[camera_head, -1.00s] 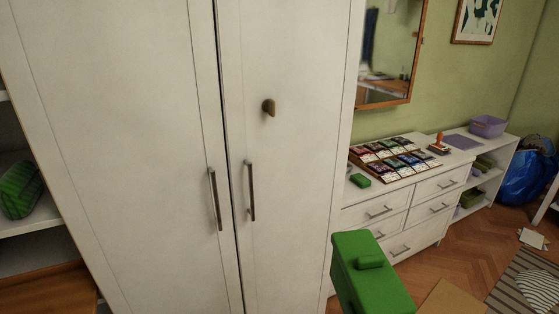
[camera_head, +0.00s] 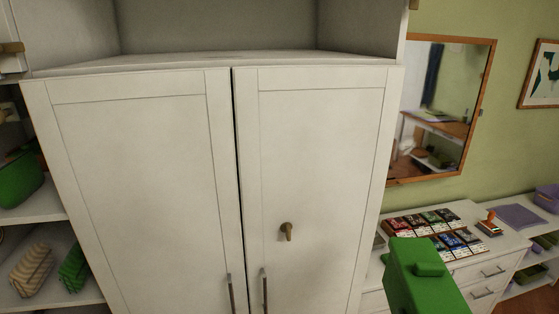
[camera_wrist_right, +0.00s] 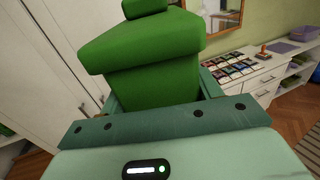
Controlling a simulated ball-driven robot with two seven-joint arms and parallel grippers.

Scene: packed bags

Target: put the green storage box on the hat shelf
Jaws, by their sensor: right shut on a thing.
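The green storage box (camera_head: 425,278), with a lid and a raised handle block on top, is at the lower right of the head view, in front of the dresser. In the right wrist view the box (camera_wrist_right: 150,65) fills the upper middle, upright between the fingers of my right gripper (camera_wrist_right: 160,92), which is shut on it. The gripper itself is hidden or out of frame in the head view. An open shelf (camera_head: 225,63) lies above the white wardrobe's shut doors, its visible board bare; it appears to be the hat shelf. My left gripper is not in view.
The wardrobe doors (camera_head: 315,180) have handles and a brown knob (camera_head: 287,231). A white dresser (camera_head: 470,222) with several cards and a stamp stands right, below a framed mirror (camera_head: 440,110). Open shelves with green and striped things (camera_head: 32,270) stand left.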

